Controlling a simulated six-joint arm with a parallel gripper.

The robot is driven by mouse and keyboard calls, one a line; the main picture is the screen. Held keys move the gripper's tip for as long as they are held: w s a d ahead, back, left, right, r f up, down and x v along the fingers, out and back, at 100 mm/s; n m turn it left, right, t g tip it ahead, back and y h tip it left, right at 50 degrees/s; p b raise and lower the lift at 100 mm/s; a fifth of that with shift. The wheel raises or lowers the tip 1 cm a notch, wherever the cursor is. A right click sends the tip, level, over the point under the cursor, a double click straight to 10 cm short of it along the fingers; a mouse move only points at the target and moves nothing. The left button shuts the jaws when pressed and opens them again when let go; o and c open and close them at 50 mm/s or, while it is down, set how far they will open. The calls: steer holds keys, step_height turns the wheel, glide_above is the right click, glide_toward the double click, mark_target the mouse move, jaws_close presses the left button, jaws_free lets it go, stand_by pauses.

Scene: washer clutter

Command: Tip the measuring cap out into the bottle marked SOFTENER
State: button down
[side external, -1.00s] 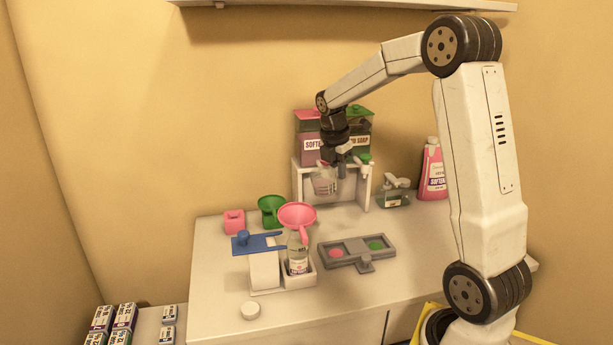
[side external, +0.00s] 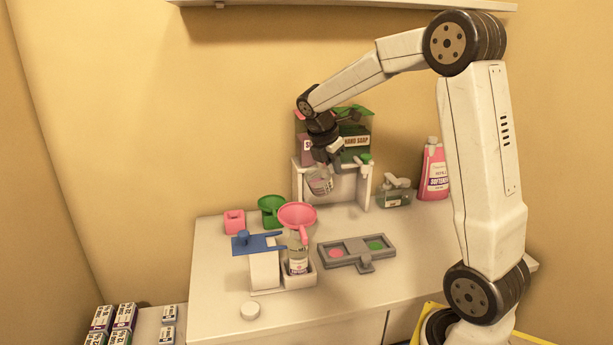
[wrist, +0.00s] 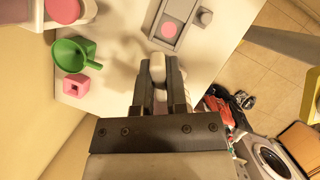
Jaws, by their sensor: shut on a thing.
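My gripper (side external: 328,162) is shut on the measuring cap (side external: 319,183), a small clear cup with pink in it. The cap is held tilted in front of the white dispenser stand, above and to the right of the pink funnel (side external: 297,214). In the wrist view my gripper (wrist: 160,62) closes on a white part, probably the cap's handle; the cup is mostly hidden. The funnel sits in the neck of a clear bottle (side external: 298,250) in a white holder. The bottle's label is too small to read. The funnel's edge shows in the wrist view (wrist: 63,10).
A green funnel (side external: 270,207) and pink block (side external: 234,220) are at the left. A blue lever (side external: 255,243) is beside the bottle. A grey tray (side external: 372,250) and a pink SOFTENER jug (side external: 433,175) are at the right.

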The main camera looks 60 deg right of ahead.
steer(key=shift+w+a+r+g+h, duration=0.2)
steer(key=shift+a+r+h, duration=0.35)
steer(key=shift+a+h, duration=0.2)
steer(key=shift+w+a+r+g+h, duration=0.2)
steer(key=shift+a+r+h, duration=0.3)
steer(key=shift+a+h, duration=0.25)
steer(key=shift+w+a+f+h, duration=0.1)
steer(key=shift+a+f+h, duration=0.15)
steer(key=shift+a+h, duration=0.35)
steer(key=shift+r+g+h, duration=0.3)
steer(key=shift+h, duration=0.2)
steer(key=shift+w+a+g+h, duration=0.2)
steer(key=shift+a+h, duration=0.25)
steer(key=shift+h, duration=0.3)
steer(key=shift+w+a+g+h, duration=0.1)
steer(key=shift+a+g+h, duration=0.1)
steer(key=shift+a+h, duration=0.4)
steer(key=shift+d+h, duration=0.15)
steer(key=shift+h, duration=0.2)
steer(key=shift+w+a+r+h, duration=0.1)
steer(key=shift+a+h, duration=0.25)
steer(key=shift+h, duration=0.15)
steer(key=shift+a, duration=0.2)
steer(key=shift+w+a+g+h, duration=0.1)
steer(key=shift+a+g+h, duration=0.05)
steer(key=shift+g+h, duration=0.2)
